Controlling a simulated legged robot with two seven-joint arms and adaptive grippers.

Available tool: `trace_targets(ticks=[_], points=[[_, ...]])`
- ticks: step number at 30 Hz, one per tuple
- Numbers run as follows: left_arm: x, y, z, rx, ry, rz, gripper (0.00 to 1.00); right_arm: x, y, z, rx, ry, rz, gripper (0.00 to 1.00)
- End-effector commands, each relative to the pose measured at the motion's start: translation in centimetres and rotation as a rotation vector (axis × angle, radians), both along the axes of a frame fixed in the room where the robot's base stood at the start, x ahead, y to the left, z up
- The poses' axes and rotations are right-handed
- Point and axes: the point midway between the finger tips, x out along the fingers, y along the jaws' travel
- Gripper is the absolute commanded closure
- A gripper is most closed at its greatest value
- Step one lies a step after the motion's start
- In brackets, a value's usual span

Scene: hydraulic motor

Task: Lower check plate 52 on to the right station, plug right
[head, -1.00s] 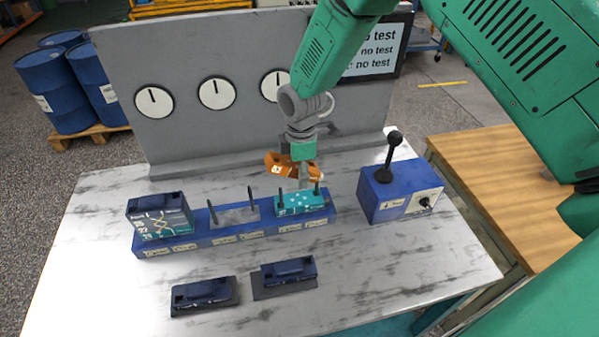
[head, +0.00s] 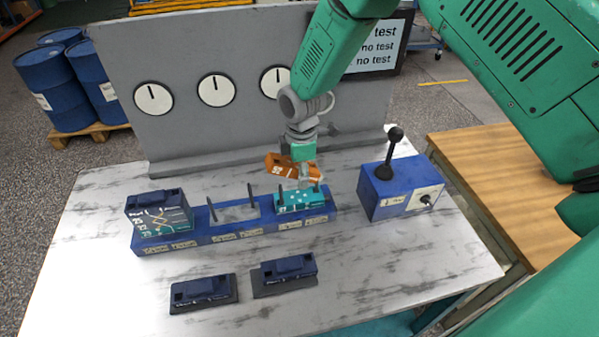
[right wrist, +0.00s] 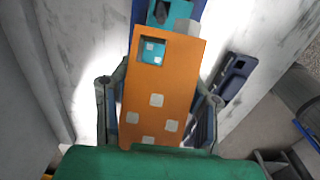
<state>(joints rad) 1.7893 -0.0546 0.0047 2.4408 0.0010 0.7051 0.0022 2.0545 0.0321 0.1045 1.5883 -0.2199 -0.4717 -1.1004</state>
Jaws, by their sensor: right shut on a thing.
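Orange check plate 52 (head: 285,166) is in the grasp of my right gripper (head: 303,178), raised and tilted above the right end of the blue rail (head: 225,232). A teal block (head: 308,203) sits at that right station between upright dark pins, below the plate and apart from it. In the right wrist view, the plate (right wrist: 155,112) lies between the two fingers of my right gripper (right wrist: 158,98). Teal shows through its square window (right wrist: 152,50). The fingers' contact faces are partly hidden. My left gripper is not in view.
A tall navy and teal block (head: 158,214) stands on the rail's left station. The middle station (head: 236,213) has two pins. Two dark blue blocks (head: 203,290) (head: 288,270) lie in front. A blue lever box (head: 402,190) stands right; a grey dial panel (head: 180,125) rises behind.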

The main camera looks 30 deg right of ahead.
Motion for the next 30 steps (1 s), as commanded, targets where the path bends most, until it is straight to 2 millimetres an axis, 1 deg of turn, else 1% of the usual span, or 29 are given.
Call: trace_targets(ticks=[13, 14, 15, 16, 26, 29, 30], points=[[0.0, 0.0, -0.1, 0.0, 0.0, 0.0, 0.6, 0.1, 0.0, -0.2, 0.0, -0.002, 0.0, 1.0], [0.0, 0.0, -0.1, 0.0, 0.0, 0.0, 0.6, 0.1, 0.0, -0.2, 0.0, -0.002, 0.0, 0.56], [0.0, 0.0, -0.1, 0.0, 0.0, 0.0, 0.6, 0.1, 0.0, -0.2, 0.0, -0.002, 0.0, 0.42], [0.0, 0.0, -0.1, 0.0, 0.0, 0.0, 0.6, 0.1, 0.0, -0.2, 0.001, -0.001, 0.0, 0.35], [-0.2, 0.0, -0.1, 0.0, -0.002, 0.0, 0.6, 0.0, 0.0, -0.2, 0.0, 0.001, 0.0, 0.35], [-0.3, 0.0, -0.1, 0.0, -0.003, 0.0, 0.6, 0.1, 0.0, 0.6, 0.001, 0.0, 0.0, 0.35], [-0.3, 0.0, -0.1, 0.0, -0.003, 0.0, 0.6, 0.1, 0.0, 1.2, 0.0, -0.002, 0.0, 0.35]])
